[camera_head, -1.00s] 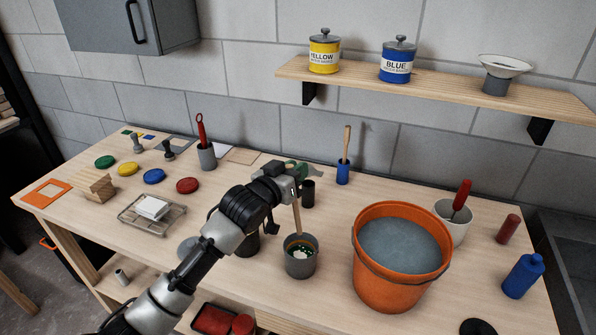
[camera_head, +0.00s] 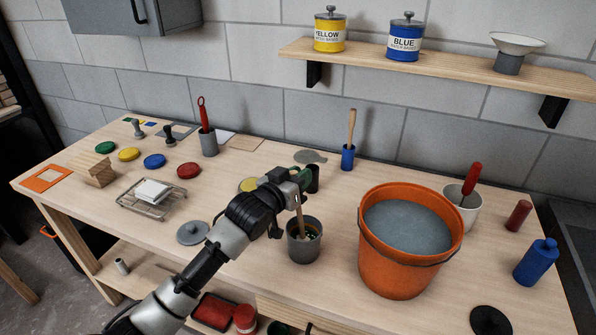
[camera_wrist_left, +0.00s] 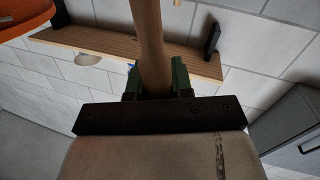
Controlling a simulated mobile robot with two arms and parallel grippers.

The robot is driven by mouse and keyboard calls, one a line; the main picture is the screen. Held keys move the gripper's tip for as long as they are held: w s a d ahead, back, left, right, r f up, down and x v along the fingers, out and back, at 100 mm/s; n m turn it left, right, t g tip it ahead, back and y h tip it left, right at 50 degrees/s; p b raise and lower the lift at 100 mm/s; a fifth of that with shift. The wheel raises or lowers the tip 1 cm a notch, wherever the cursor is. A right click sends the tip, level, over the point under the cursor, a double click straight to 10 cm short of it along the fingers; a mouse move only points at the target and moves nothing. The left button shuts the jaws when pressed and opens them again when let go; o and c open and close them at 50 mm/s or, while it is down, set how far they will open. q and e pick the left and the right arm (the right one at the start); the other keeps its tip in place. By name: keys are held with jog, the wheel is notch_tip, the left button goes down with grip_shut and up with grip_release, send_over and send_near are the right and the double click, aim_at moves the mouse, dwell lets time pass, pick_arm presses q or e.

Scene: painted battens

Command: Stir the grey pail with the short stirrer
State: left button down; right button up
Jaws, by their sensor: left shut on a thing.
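My left gripper (camera_head: 300,181) is shut on the short stirrer, a pale wooden stick (camera_head: 299,217). In the left wrist view the round stick (camera_wrist_left: 150,40) stands between the green fingers (camera_wrist_left: 156,80). The grey pail (camera_head: 304,251) stands on the bench below the gripper. The stirrer's lower end is inside the pail's mouth, near its back. Dark contents with pale and green specks show in the pail. The stirrer's tip is hidden, so I cannot tell how deep it is. My right gripper is out of view.
A large orange bucket (camera_head: 398,272) of greyish liquid stands close right of the pail. A dark cup (camera_head: 312,178) stands behind the gripper. A blue holder (camera_head: 347,158) with a wooden-handled tool is farther back. A grey lid (camera_head: 193,232) lies left of the arm.

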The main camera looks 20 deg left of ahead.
pick_arm(q)
jog(key=shift+s+d+f+b, duration=0.15)
jog(key=shift+f+b, duration=0.3)
jog(key=shift+f, duration=0.6)
jog(key=shift+s+d+f+b, duration=0.1)
jog(key=shift+d+f+b, duration=0.25)
jog(key=shift+f, duration=0.7)
jog(key=shift+a, duration=0.1)
jog(key=shift+w, duration=0.15)
